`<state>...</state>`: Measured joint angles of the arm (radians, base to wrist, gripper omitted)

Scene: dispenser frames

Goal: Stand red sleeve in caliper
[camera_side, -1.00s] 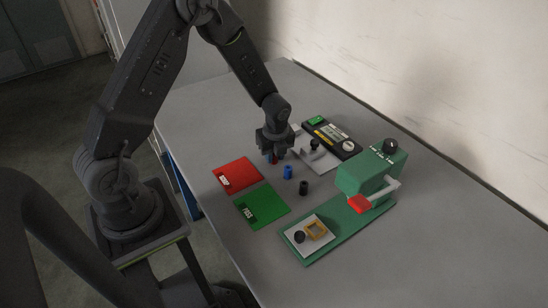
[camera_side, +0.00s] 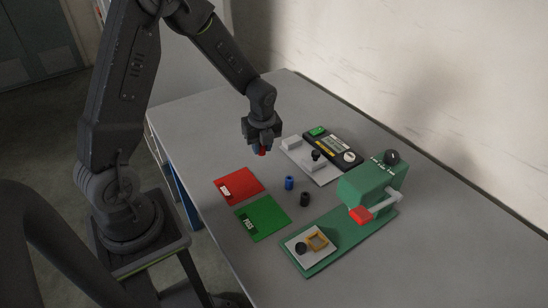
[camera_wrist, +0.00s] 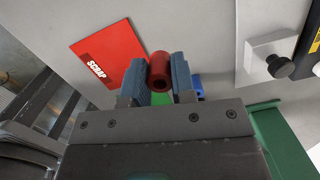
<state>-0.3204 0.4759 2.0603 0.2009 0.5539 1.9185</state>
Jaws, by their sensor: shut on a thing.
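My gripper (camera_side: 262,146) is shut on the red sleeve (camera_side: 262,152) and holds it above the table. In the wrist view the red sleeve (camera_wrist: 160,68) sits between the two blue-grey finger pads of my gripper (camera_wrist: 158,82), with its open end facing the camera. The caliper (camera_side: 333,146) is a dark unit with a display and a green label, lying beside a pale plate with a light block and a black knob. It is to the right of my gripper. Its edge shows in the wrist view (camera_wrist: 309,62) at the right. No sleeve shows at the caliper.
A blue sleeve (camera_side: 289,183) and a black sleeve (camera_side: 305,199) stand on the table. A red SCRAP mat (camera_side: 246,181) and a green PASS mat (camera_side: 266,221) lie at the left. A green press (camera_side: 366,190) with a red-tipped handle stands at the right. The far table is clear.

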